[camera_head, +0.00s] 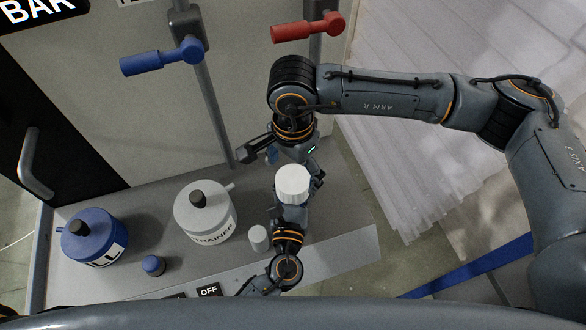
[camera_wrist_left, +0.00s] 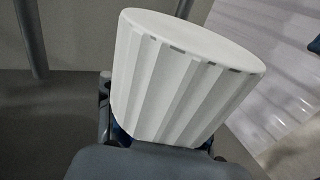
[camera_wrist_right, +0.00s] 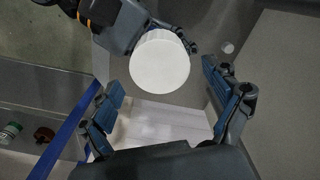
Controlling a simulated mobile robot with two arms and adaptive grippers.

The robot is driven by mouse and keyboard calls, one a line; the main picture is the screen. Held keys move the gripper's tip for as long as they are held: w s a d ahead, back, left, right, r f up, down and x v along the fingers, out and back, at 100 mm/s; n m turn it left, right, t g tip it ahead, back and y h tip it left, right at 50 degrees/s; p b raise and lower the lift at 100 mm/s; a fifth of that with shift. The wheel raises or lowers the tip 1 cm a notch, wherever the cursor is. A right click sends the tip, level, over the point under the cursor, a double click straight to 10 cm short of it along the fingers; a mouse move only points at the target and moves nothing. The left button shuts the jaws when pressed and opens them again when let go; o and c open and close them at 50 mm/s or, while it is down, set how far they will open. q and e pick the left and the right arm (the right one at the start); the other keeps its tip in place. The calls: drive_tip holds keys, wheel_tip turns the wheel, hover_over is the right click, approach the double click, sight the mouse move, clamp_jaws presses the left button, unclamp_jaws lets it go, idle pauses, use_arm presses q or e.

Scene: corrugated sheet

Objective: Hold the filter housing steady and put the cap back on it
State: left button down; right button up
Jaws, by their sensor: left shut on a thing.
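A white ribbed round piece (camera_head: 292,183) with a flat plain top is held above the bench's front part. It fills the middle of the left wrist view (camera_wrist_left: 180,80) and shows as a pale disc in the right wrist view (camera_wrist_right: 160,62). I cannot tell whether it is the filter housing, the cap, or both together. My left gripper (camera_head: 289,213) is shut on it from below; its fingertips are mostly hidden. My right gripper (camera_head: 284,160) is open and empty just behind and above the piece, its fingers (camera_wrist_right: 163,82) spread to either side in its wrist view.
The grey bench (camera_head: 345,235) carries a blue pot (camera_head: 92,238), a white strainer pot (camera_head: 205,215), a small blue cylinder (camera_head: 152,266) and a small white cylinder (camera_head: 258,238). Blue (camera_head: 165,58) and red (camera_head: 305,28) valve handles stand behind. Corrugated sheets (camera_head: 420,130) lie right.

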sight(293, 178)
drive_tip(key=r+n, duration=0.1)
drive_tip(key=n, duration=0.2)
drive_tip(key=shift+r, duration=0.15)
drive_tip(key=n, duration=0.1)
drive_tip(key=r+n, duration=0.1)
drive_tip(key=n, duration=0.2)
drive_tip(key=shift+r, duration=0.35)
drive_tip(key=shift+f, duration=0.15)
drive_tip(key=shift+f, duration=3.9)
drive_tip(key=c, duration=1.3)
drive_tip(key=shift+o, duration=0.2)
drive_tip(key=m, duration=0.6)
